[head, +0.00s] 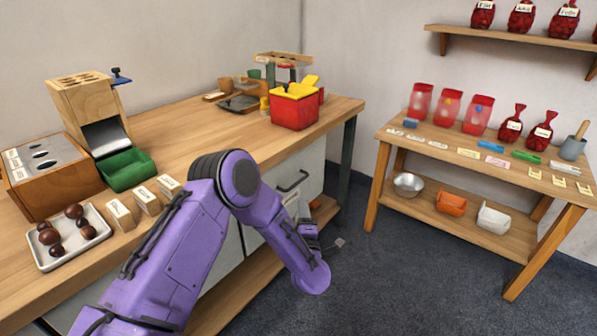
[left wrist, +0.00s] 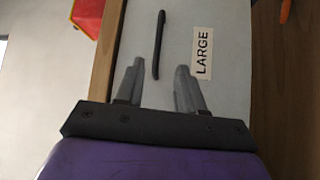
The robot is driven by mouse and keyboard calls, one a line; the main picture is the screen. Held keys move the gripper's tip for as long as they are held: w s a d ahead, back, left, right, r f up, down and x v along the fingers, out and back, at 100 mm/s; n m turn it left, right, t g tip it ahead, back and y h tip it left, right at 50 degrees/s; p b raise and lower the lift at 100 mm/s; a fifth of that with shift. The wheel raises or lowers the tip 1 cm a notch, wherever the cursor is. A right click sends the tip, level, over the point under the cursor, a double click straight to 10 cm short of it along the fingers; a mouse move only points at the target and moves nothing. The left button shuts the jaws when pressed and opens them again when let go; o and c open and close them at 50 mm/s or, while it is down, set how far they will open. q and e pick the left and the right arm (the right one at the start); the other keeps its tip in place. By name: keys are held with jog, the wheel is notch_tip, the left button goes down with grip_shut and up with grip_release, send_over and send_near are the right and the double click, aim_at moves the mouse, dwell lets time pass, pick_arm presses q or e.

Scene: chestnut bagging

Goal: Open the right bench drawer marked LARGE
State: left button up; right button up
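The right bench drawer's light grey front (head: 312,158) shows below the wooden bench top in the head view, with a dark bar handle (head: 292,182). In the left wrist view, the drawer front (left wrist: 230,90) carries a label reading LARGE (left wrist: 202,52) beside the dark handle (left wrist: 159,45). My left gripper (left wrist: 160,78) is open, its two grey fingers apart and pointing at the drawer front. The handle lies just beyond the fingertips, between them in the picture, and nothing is held. In the head view my left arm partly hides the drawer, and the gripper (head: 310,235) shows only in part.
The bench top (head: 215,165) holds a tray of chestnuts (head: 65,262), wooden blocks, a green bin (head: 127,170) and a red container (head: 295,108). A side table (head: 400,148) with bags and bowls stands at right. Dark floor between them is clear.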

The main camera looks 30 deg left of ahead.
pick_arm(q)
jog(key=b+x, duration=0.2)
jog(key=x, duration=0.8)
jog(key=shift+w+a+r, duration=0.2)
jog(key=shift+a, duration=0.1)
grip_shut()
